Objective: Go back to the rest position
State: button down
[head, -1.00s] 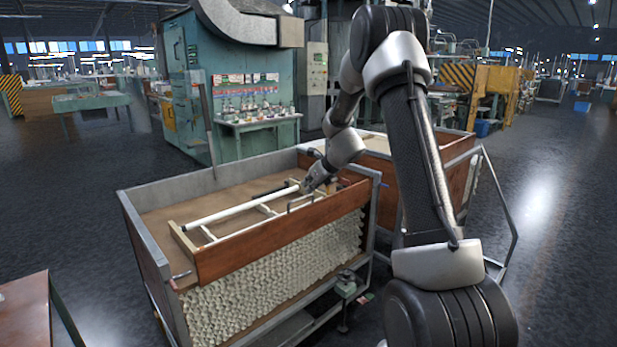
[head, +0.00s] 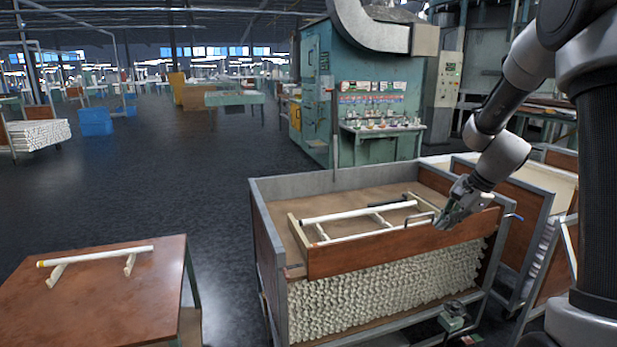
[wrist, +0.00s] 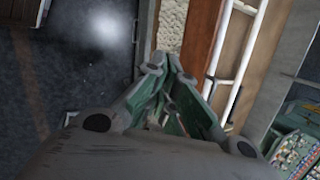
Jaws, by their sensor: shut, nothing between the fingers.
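My gripper (head: 450,218) hangs over the front right part of a wooden-sided crate cart, by its front board. In the wrist view my gripper's fingers (wrist: 172,62) are together, with nothing between them. A white tube (head: 358,212) lies on a light frame inside the cart (head: 270,212), left of my gripper. The white tube also shows in the wrist view (wrist: 238,62). A second white tube (head: 95,256) with a yellowish left end rests on two small supports on a brown table (head: 110,305) at the lower left.
Pale stacked tubes (head: 385,285) fill the cart's lower front. Another cart (head: 520,212) stands close on the right. A teal machine (head: 350,95) with a bench stands behind. The dark floor (head: 190,190) is open between the table and the machine.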

jog(key=s+r+n+h, duration=0.1)
jog(key=s+r+n, duration=0.4)
jog(key=s, duration=0.5)
jog(key=s+a+r+n+h, duration=0.1)
jog(key=s+r+n, duration=0.3)
jog(key=s, duration=0.6)
jog(key=s+r+n+h, duration=0.1)
jog(key=s+r+n, duration=0.4)
jog(key=s, duration=0.5)
jog(key=shift+s+a+r+n+t+h, duration=0.15)
jog(key=shift+s+r+n+t+h, duration=0.2)
jog(key=shift+n, duration=0.45)
jog(key=shift+w, duration=0.1)
